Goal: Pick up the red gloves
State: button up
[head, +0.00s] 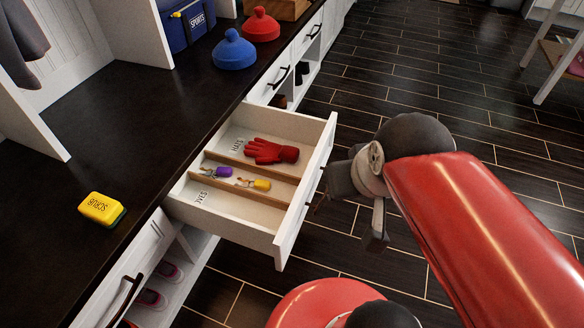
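The red gloves (271,151) lie in the far compartment of an open white drawer (281,236), on its pale floor next to a label that seems to read "HATS". My gripper (352,208) is outside the drawer, to the right of its front panel and apart from the gloves. One grey finger hangs down in view; the other is not clear, so I cannot tell whether the gripper is open or shut. I see nothing held in it.
A middle compartment holds a purple-handled item (222,172) and a yellow-handled item (261,184). The near compartment is empty. Dark tiled floor (440,80) is clear behind my arm.

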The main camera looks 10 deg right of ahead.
aim_at(265, 152)
jog(key=i+l+u, duration=0.35)
jog(key=l, duration=0.3)
jog(key=i+l+u, duration=0.15)
jog(key=l, duration=0.2)
jog(key=i+l+u, duration=0.2)
jog(key=l, duration=0.15)
jog(key=l+u, duration=0.15)
jog(key=l, duration=0.2)
